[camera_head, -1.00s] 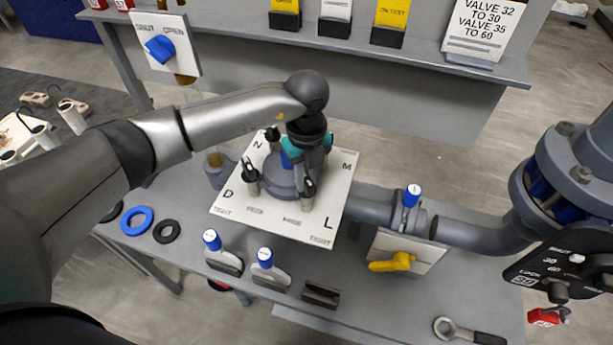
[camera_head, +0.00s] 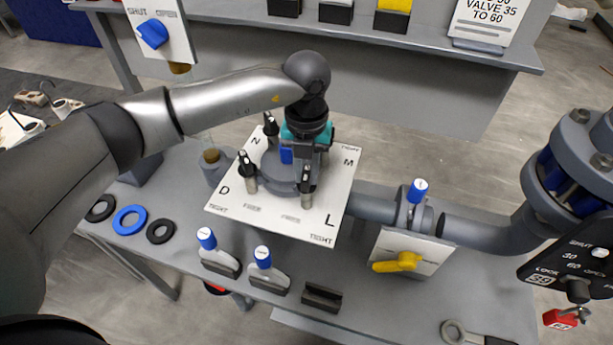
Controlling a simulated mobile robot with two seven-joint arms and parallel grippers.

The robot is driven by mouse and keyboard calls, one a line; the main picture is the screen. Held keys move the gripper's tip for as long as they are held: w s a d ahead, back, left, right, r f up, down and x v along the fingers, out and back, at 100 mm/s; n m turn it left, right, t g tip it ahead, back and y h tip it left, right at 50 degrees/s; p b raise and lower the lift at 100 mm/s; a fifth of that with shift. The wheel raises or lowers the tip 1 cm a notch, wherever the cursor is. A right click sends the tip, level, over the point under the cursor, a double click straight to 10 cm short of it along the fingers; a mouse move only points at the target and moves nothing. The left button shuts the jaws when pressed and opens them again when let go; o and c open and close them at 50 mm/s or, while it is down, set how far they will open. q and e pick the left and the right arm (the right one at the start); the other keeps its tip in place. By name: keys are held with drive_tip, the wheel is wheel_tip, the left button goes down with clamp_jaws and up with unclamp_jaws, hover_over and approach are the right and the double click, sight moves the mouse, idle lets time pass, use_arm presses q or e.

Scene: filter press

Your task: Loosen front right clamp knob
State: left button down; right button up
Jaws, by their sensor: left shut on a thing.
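The filter press housing is a round grey body (camera_head: 275,174) on a white plate (camera_head: 233,202) lettered N, M, D and L, with TIGHT marks at its corners. The front right clamp knob (camera_head: 307,180), dark-topped on a light post, stands near the L. My left gripper (camera_head: 306,163) reaches down over the housing from above and is shut on this knob; the fingertips' contact is partly hidden. Other clamp knobs stand near the D (camera_head: 247,166) and the N (camera_head: 271,127). Any knob near the M is hidden behind my gripper. My right gripper is not in view.
A valve with a yellow handle (camera_head: 398,262) and a pipe (camera_head: 475,229) lie to the right. Blue-capped levers (camera_head: 263,258) and a black holder (camera_head: 321,297) stand in front. Rings (camera_head: 130,219) lie at left, a wrench (camera_head: 455,330) at front right.

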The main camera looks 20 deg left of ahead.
sight(306, 172)
use_arm(q)
drive_tip(key=m+b, duration=0.4)
drive_tip(key=m, duration=0.2)
drive_tip(key=shift+f+m+b, duration=0.1)
drive_tip(key=shift+m+b, duration=1.6)
drive_tip(key=shift+m, duration=0.6)
drive_tip(key=shift+r, duration=0.2)
drive_tip(key=c, duration=0.8)
unclamp_jaws()
drive_tip(key=shift+o, duration=0.2)
wheel_tip(306, 172, up, 15)
